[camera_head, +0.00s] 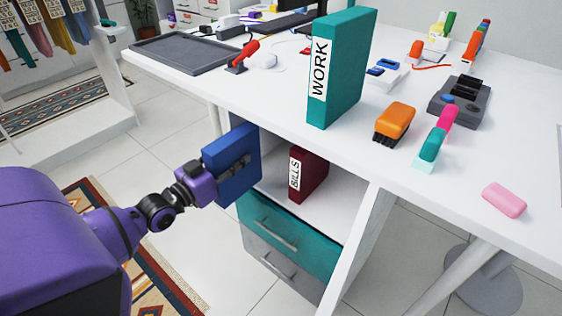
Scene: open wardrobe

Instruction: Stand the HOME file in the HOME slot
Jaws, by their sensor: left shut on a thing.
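A blue file (228,146) is upright, slightly tilted, at the left side of the open shelf (332,205) under the desk. My left gripper (228,172) is shut on it, coming from the left. No label shows on the blue file's visible faces, so I cannot read HOME on it. A dark red file marked BILLS (314,172) stands in the shelf to its right. A teal file marked WORK (345,75) stands on the desk top. No slot marked HOME can be read. My right gripper is not in view.
The white desk top (300,150) overhangs the shelf. A teal drawer (290,240) and a grey drawer (275,265) are below it. An orange brush (395,118), a stapler (436,142) and a pink eraser (504,198) lie on the desk. Shelf floor right of BILLS is clear.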

